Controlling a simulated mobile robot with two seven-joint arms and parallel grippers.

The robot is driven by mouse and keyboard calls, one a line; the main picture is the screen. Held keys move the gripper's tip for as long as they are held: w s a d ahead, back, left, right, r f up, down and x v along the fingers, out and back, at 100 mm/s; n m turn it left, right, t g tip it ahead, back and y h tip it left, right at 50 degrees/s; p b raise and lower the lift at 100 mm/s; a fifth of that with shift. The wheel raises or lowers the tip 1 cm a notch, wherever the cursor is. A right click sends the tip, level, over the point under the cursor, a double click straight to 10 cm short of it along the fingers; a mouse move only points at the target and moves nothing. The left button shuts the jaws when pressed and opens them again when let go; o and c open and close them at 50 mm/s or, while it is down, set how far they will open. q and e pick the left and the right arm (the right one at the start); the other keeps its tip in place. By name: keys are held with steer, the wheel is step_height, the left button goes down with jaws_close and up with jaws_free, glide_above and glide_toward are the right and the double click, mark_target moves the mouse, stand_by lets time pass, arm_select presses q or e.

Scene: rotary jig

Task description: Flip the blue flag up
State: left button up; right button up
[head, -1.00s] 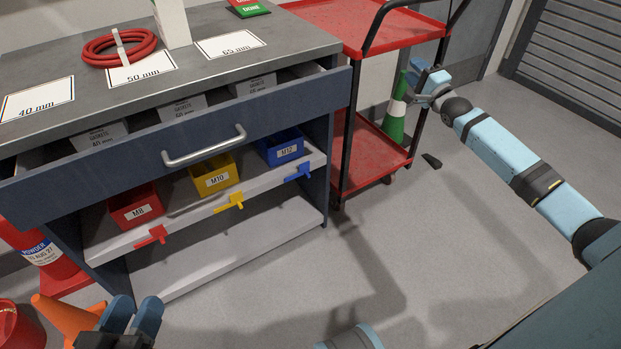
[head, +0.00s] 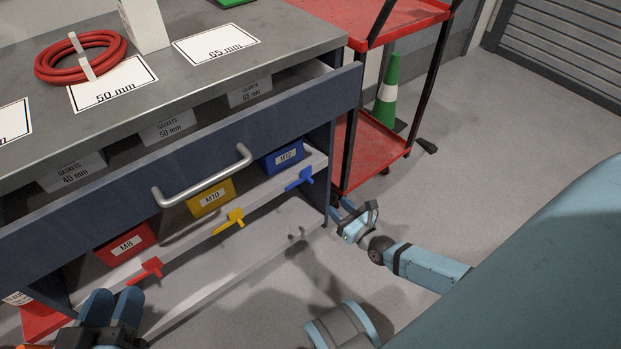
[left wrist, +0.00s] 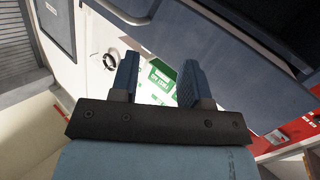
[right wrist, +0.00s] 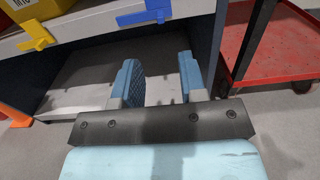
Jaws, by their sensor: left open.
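The blue flag (head: 300,180) sits on the front edge of the shelf, below the blue M12 bin (head: 285,158). Its long arm lies roughly along the edge, pointing left. It also shows at the top of the right wrist view (right wrist: 146,17). My right gripper (head: 343,212) is open and empty, to the right of the blue flag and lower, by the workbench's right end. In the right wrist view its fingers (right wrist: 160,72) are apart, below the flag and not touching it. My left gripper (head: 113,296) is open and empty at the lower left, away from the blue flag.
A yellow flag (head: 229,222) and a red flag (head: 147,270) sit further left on the same edge. The open drawer with its handle (head: 202,178) overhangs the shelf. A red cart (head: 372,160) with a green cone (head: 387,92) stands right. Floor in front is mostly clear.

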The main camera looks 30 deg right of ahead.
mark_target(312, 182)
steer(key=w+b, duration=0.1)
steer(key=w, duration=0.2)
steer(key=w+b, duration=0.1)
steer(key=w, duration=0.3)
steer(key=w+b, duration=0.1)
steer(key=w, duration=0.2)
steer(key=shift+w+a+f, duration=0.1)
steer(key=shift+w+a, duration=0.3)
steer(key=shift+w, duration=0.3)
arm_select(q)
steer(key=shift+w+a+r+m+t, duration=0.1)
steer(key=shift+w+a+m+t, duration=0.25)
steer(key=shift+w+m, duration=0.2)
steer(key=shift+w+a+r+m+t, duration=0.1)
steer(key=shift+w+a+m+t, duration=0.25)
steer(key=shift+m, duration=0.3)
arm_select(e)
steer(key=shift+w, duration=0.1)
arm_select(q)
steer(key=shift+d, duration=0.1)
arm_select(e)
steer(key=shift+c, duration=0.2)
arm_select(q)
steer(key=shift+f, duration=0.1)
arm_select(e)
jaws_close()
